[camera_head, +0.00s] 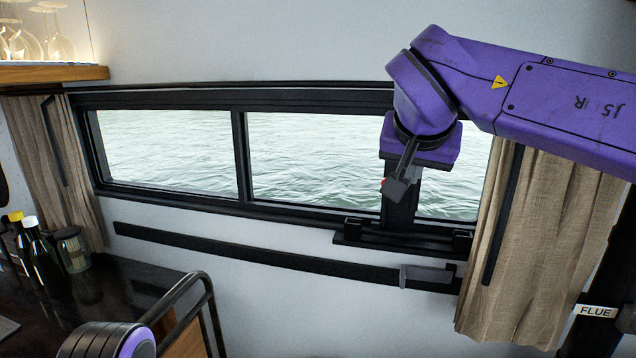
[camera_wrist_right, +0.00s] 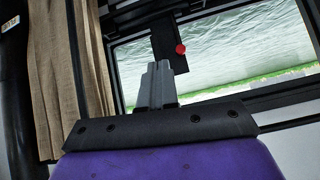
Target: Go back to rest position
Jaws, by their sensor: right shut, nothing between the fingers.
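My right arm, purple, comes in from the right in the head view and ends in front of the window. My right gripper (camera_head: 398,188) points down, shut and empty, in front of the dark upright window divider (camera_head: 400,212). In the right wrist view the gripper's grey fingers (camera_wrist_right: 157,86) are together with nothing between them. A red knob (camera_wrist_right: 181,49) on a dark window part shows just beyond the fingertips; I cannot tell whether they touch. My left gripper is not in view.
A beige curtain (camera_head: 535,245) hangs at the right, near my arm. A black rail (camera_head: 270,258) runs below the window. At the left are dark bottles (camera_head: 40,258), a jar (camera_head: 73,250), a dark counter (camera_head: 110,290) and a shelf with glasses (camera_head: 50,74).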

